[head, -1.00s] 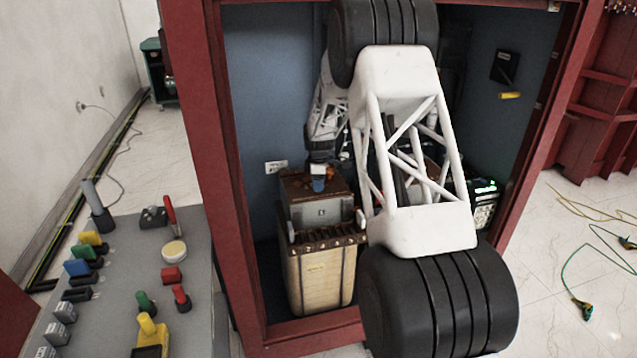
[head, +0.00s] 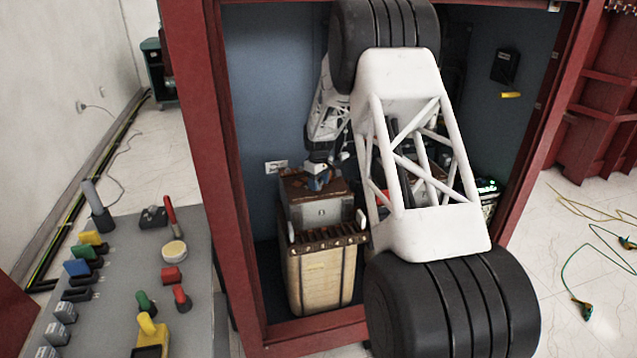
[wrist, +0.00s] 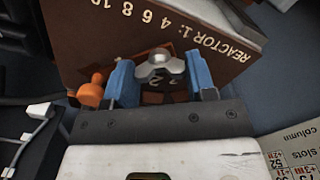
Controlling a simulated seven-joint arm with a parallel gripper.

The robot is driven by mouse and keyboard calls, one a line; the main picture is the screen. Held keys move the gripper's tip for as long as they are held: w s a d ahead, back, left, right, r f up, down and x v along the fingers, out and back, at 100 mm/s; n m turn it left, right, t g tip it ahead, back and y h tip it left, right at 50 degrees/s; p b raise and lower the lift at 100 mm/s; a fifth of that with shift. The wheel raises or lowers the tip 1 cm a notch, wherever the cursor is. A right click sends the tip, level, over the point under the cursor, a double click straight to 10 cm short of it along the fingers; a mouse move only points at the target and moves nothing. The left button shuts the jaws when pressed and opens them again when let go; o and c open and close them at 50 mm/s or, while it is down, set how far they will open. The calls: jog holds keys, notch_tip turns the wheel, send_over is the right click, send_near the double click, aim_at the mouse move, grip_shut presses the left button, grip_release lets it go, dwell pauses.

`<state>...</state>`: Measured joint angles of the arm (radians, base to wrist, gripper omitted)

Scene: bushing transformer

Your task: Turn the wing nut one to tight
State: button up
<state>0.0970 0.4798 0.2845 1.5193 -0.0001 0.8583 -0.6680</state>
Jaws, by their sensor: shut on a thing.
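The wing nut (wrist: 159,66) is a pale metal piece with a rounded hub in the wrist view. It sits between the two blue fingers of my gripper (wrist: 158,82), which is shut on it. An orange knob-like part (wrist: 91,90) stands just left of the left finger. Behind the nut is a brown panel (wrist: 205,40) lettered "REACTOR 1" with numbers. In the head view my gripper (head: 318,178) is at the top of the brown-topped box inside the cabinet; the nut cannot be made out there.
The red cabinet frame (head: 190,180) surrounds the box (head: 318,270), with its left post close by. A grey control desk (head: 120,255) with coloured switches stands at left. Cables (head: 585,280) lie on the floor at right.

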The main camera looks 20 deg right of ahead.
aim_at(319, 182)
jog(key=m, duration=0.6)
jog(key=shift+m, duration=0.3)
dwell(0.4)
jog(key=o, duration=0.9)
jog(key=shift+o, duration=0.2)
jog(key=shift+r, duration=0.15)
jog(key=shift+r, duration=3.8)
jog(key=shift+r, duration=0.1)
